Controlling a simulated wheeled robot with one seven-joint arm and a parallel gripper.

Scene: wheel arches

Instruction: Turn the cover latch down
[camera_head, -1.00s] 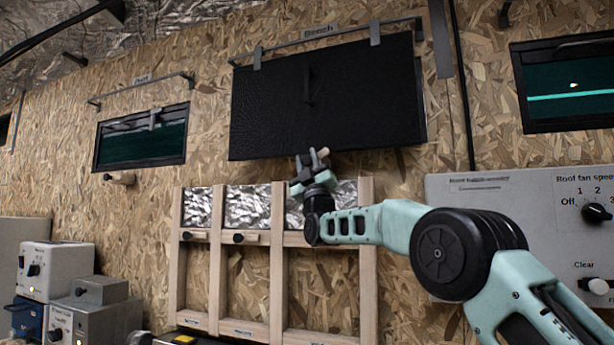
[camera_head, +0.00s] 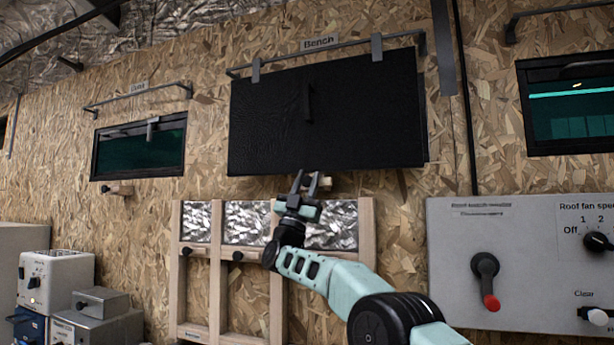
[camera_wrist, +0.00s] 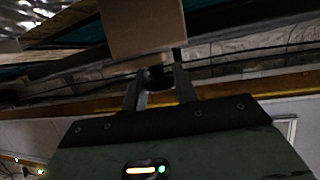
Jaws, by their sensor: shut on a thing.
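The black Bench cover (camera_head: 270,120) hangs flat against the chipboard wall from a rail, with a dark upright handle on its face. The cover latch (camera_head: 326,184), a small pale wooden piece, shows just under its lower edge. My gripper (camera_head: 309,181) reaches up to it from below. In the wrist view, the latch's wooden block (camera_wrist: 145,28) is large at the top, and its dark knob (camera_wrist: 158,76) is between the fingertips of my gripper (camera_wrist: 156,84). The gripper is shut on the knob. My fingers partly hide the latch in the head view, so its exact angle is unclear.
A wooden frame (camera_head: 275,290) with foil panels stands below the cover, behind my arm. A grey control panel (camera_head: 455,290) with a red-tipped lever (camera_head: 486,280) is at right. A smaller window (camera_head: 140,148) with its own wooden latch (camera_head: 118,189) is at left.

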